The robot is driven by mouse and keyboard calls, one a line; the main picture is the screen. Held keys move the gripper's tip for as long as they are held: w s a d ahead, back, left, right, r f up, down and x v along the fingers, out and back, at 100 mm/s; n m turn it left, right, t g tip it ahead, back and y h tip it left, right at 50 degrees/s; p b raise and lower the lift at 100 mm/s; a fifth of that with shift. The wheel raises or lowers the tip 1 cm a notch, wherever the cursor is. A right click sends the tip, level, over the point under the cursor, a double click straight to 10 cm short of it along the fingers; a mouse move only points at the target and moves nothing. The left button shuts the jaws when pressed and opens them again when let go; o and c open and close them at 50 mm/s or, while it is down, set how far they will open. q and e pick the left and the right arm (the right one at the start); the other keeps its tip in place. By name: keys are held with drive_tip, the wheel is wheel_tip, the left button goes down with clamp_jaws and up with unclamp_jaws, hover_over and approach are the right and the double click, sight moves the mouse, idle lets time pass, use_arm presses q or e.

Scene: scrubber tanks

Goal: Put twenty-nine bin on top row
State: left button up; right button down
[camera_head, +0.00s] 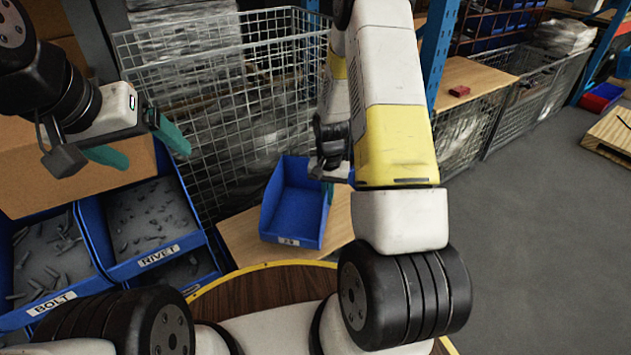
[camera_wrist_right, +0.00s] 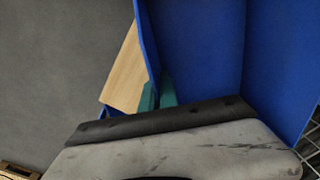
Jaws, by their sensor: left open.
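An empty blue bin (camera_head: 287,222) with a small white label that seems to read 29 is at the middle of the head view, over a light wooden board. I cannot tell whether it rests on the board. My right gripper (camera_head: 329,188) is at the bin's right wall, partly hidden by my arm. In the right wrist view, its teal fingers (camera_wrist_right: 158,96) lie close on both sides of the blue wall (camera_wrist_right: 149,45) and pinch it. My left gripper (camera_head: 140,147) is open and empty, above the bins labelled RIVET (camera_head: 95,240) and BOLT (camera_head: 25,318).
A wire mesh cage (camera_head: 215,95) with wrapped goods stands behind the blue bin. A cardboard box (camera_head: 30,165) is behind the left bins. The light wooden board (camera_head: 240,240) lies under the bin. Grey floor (camera_head: 540,230) is free at the right.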

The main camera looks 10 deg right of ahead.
drive_tip(key=shift+w+d+f, duration=0.1)
drive_tip(key=shift+w+d, duration=0.15)
drive_tip(key=shift+w, duration=0.45)
drive_tip(key=shift+f, duration=1.75)
drive_tip(key=c, duration=1.6)
unclamp_jaws()
drive_tip(key=shift+f, duration=0.1)
drive_tip(key=shift+c, duration=0.2)
